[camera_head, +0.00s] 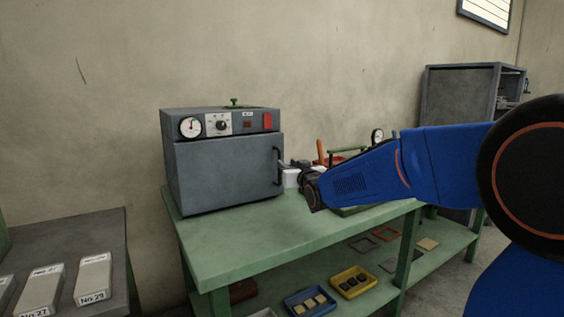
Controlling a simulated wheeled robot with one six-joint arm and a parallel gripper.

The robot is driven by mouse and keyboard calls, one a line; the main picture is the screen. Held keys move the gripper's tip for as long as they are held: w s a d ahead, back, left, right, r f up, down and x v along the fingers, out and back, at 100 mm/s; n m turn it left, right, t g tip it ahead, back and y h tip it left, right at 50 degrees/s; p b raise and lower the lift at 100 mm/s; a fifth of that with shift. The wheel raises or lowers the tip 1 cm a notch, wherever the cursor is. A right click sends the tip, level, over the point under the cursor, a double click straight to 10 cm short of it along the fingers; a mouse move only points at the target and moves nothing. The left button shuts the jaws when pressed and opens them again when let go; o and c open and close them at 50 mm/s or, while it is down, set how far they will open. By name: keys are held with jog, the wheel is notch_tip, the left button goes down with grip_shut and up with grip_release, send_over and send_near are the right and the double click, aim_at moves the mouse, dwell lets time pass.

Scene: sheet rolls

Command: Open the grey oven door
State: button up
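The grey oven (222,155) stands on the left part of a green workbench. Its grey door (227,175) looks shut and has a dark vertical handle (279,165) near its right edge. A dial gauge, a knob and a red switch sit on the panel above the door. My blue arm reaches in from the right. My gripper (287,166) is at the arm's left end, close to the handle. I cannot tell whether it touches the handle. Its fingers are small and partly hidden, so their opening is unclear.
The green bench (235,245) has bare room in front of the oven. Tools and a small gauge (377,135) stand behind my arm. A blue tray (311,302) and a yellow tray (353,282) lie on the lower shelf. A dark table (105,232) with labelled blocks is at left.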

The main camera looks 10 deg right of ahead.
jog(key=w, duration=0.6)
jog(key=shift+w+a, duration=0.2)
jog(key=shift+a, duration=0.2)
grip_shut()
